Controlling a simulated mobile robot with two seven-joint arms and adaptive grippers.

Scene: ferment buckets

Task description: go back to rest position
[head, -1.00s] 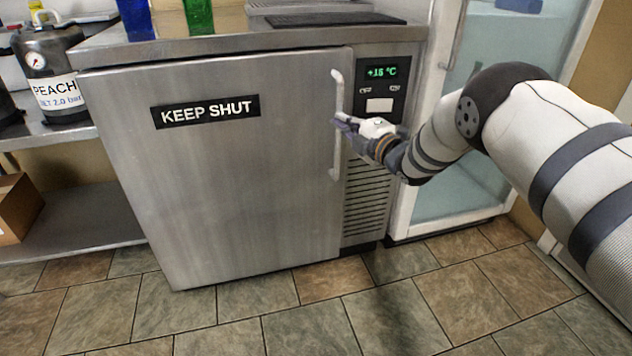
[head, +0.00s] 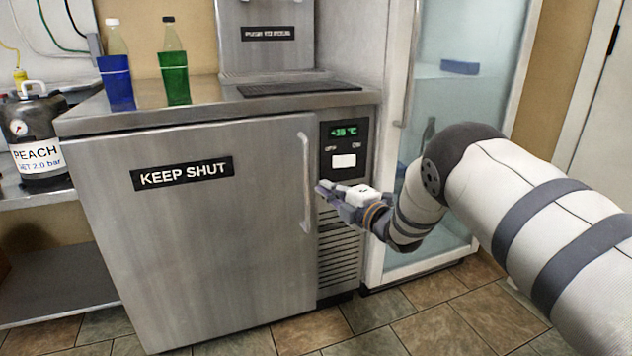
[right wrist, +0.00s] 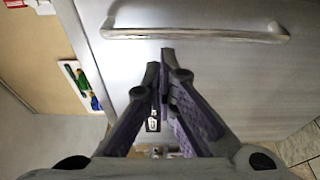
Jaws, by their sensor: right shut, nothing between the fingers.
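My right gripper (head: 322,190) is shut and empty, in front of the steel cabinet near its door handle (head: 305,182). In the right wrist view its fingertips (right wrist: 160,62) meet, and the handle (right wrist: 195,34) runs across beyond them, apart from them. The cabinet door (head: 215,240), labelled KEEP SHUT, looks closed. My right arm reaches in from the right edge. My left gripper is not in view.
A blue-wrapped bottle (head: 117,80) and a green-wrapped bottle (head: 174,75) stand on the cabinet top. A PEACH keg (head: 36,140) stands on a shelf at left. A glass-door fridge (head: 455,110) stands at right. Tiled floor in front is clear.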

